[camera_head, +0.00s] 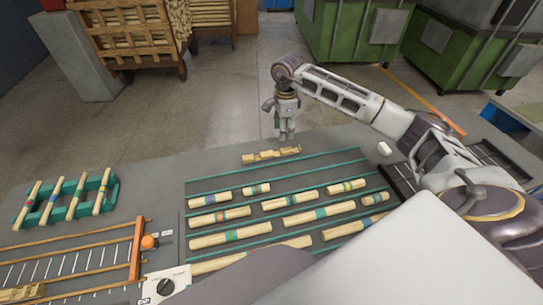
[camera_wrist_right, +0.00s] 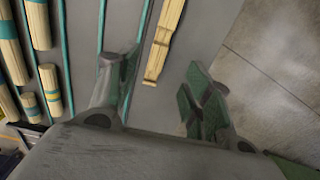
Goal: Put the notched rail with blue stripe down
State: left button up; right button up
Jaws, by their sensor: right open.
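A notched pale-wood rail (camera_head: 271,155) lies on the table's dark surface near its far edge, beyond the teal strips. No blue stripe can be made out on it. In the right wrist view the rail (camera_wrist_right: 166,35) runs up from between the fingers, with its near end in the gap. My right gripper (camera_head: 286,136) is open and empty, pointing down near the rail's right end. It also shows in the right wrist view (camera_wrist_right: 157,75) with its fingers apart. My left gripper is not in view.
Several striped round wooden pieces (camera_head: 232,235) lie in rows between teal strips (camera_head: 300,165). A teal rack (camera_head: 112,188) with striped sticks stands at left, near an orange-and-wood frame (camera_head: 137,250). A small white block (camera_head: 384,149) lies right of the rail.

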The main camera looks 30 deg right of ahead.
send_over(283, 151)
notch_tip(283, 151, down, 4)
jog(key=shift+w+f, duration=0.1)
jog(key=shift+f, duration=0.5)
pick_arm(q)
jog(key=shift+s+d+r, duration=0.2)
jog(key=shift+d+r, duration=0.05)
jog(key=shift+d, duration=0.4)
pick_arm(e)
jog(key=shift+f, duration=0.1)
